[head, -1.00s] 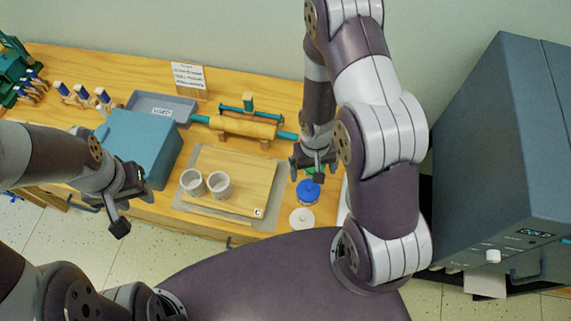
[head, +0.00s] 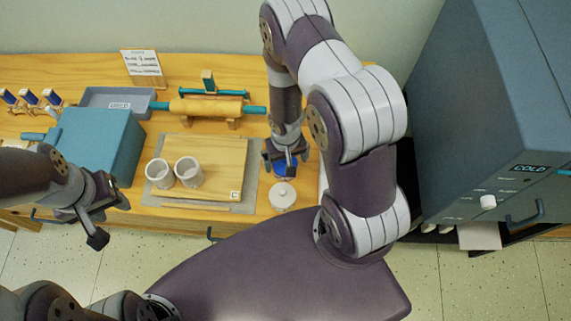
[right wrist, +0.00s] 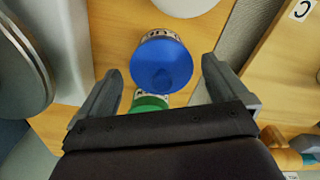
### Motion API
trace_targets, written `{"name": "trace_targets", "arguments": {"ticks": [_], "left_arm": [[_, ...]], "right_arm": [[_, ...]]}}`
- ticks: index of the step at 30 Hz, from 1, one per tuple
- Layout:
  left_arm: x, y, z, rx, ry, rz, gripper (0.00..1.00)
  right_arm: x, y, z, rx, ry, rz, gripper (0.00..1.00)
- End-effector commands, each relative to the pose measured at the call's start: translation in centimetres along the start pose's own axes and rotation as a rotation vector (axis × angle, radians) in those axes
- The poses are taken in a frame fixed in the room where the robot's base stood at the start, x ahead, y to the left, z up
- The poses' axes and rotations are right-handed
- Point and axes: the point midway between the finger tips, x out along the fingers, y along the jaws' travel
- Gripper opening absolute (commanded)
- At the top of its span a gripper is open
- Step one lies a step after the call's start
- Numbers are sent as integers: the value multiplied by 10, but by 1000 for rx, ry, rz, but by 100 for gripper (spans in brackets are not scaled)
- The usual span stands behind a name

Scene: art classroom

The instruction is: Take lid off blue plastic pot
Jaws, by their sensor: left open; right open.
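The blue plastic pot (head: 285,171) stands on the wooden counter, mostly hidden by my right gripper in the head view. Its round blue lid (right wrist: 161,66) is on it in the right wrist view, with a light lettered label below the rim. My right gripper (head: 285,162) is open above the pot. In the right wrist view the lid lies between the lines of its two fingers, apart from both. My left gripper (head: 110,221) is open and empty, in front of the counter at the left.
A green-lidded pot (right wrist: 150,102) is close behind the blue one. A white round thing (head: 283,196) lies in front of it. A wooden board (head: 215,158) with two pale cups is to the left. A large grey-blue cabinet (head: 470,120) stands at the right.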

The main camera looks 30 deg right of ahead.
Motion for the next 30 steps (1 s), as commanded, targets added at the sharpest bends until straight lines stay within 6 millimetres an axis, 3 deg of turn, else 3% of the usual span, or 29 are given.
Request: {"name": "trace_targets", "arguments": {"ticks": [5, 9, 10, 22, 26, 30], "left_arm": [[-1, 0, 0, 0, 0, 0, 43], [-1, 0, 0, 0, 0, 0, 43], [-1, 0, 0, 0, 0, 0, 43], [-4, 0, -1, 0, 0, 0, 43], [-14, 0, -2, 0, 0, 0, 43], [-32, 0, -4, 0, 0, 0, 43]], "right_arm": [[-1, 0, 0, -1, 0, 0, 97], [-1, 0, 0, -1, 0, 0, 51], [-1, 0, 0, -1, 0, 0, 48], [-7, 0, 0, -1, -1, 0, 47], [-30, 0, 0, -2, 0, 0, 47], [-65, 0, 0, 0, 0, 0, 47]]}}
